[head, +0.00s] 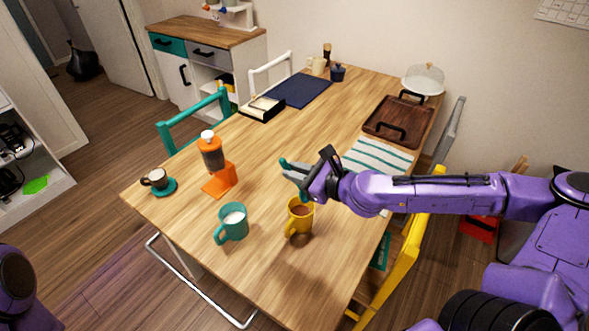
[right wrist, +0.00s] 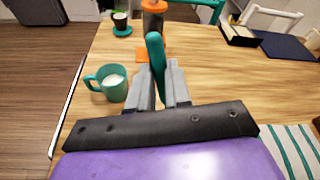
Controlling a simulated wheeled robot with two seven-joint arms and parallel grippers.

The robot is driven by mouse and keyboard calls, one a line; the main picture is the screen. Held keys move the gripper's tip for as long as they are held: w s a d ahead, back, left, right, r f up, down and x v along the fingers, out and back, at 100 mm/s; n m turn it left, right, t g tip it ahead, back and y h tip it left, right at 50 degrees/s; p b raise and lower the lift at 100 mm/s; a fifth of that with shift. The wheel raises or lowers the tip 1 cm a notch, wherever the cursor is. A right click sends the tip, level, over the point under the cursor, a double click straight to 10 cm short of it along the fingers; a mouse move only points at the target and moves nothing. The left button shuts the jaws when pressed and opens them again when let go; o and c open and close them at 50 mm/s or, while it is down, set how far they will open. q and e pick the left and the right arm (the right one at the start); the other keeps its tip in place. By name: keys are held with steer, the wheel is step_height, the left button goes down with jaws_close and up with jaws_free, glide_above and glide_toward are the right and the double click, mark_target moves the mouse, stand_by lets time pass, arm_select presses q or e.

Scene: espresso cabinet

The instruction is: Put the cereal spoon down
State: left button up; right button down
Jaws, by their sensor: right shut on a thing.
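The teal cereal spoon (head: 283,162) is held by my right gripper (head: 295,171) above the wooden table (head: 250,262). In the right wrist view, the spoon (right wrist: 155,55) stands up between the grey fingers of the gripper (right wrist: 164,80), which are shut on it. A yellow mug (head: 292,228) with a brown drink stands below and near the gripper in the head view. My left gripper is out of view.
A teal mug (head: 233,233) and an orange grinder (head: 219,180) stand to the left. A cup on a teal saucer (head: 166,191) is at the left edge. A striped cloth (head: 376,157) and wooden tray (head: 391,131) lie behind right. The table's middle is clear.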

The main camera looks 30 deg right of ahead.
arm_select(q)
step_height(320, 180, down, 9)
steer(key=b, duration=0.8)
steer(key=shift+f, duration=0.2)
arm_select(e)
step_height(320, 180, down, 10)
steer(key=shift+a, duration=0.15)
steer(key=shift+f, duration=0.1)
steer(key=c, duration=1)
jaws_free()
arm_select(q)
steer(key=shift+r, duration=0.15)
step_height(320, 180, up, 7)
steer(key=p, duration=0.7)
arm_select(e)
steer(key=s+d, duration=0.1)
steer(key=s, duration=0.2)
steer(key=s+d, duration=0.1)
steer(key=s, duration=0.2)
steer(key=s+d, duration=0.2)
steer(key=shift+s+d, duration=0.1)
steer(key=shift+s, duration=0.3)
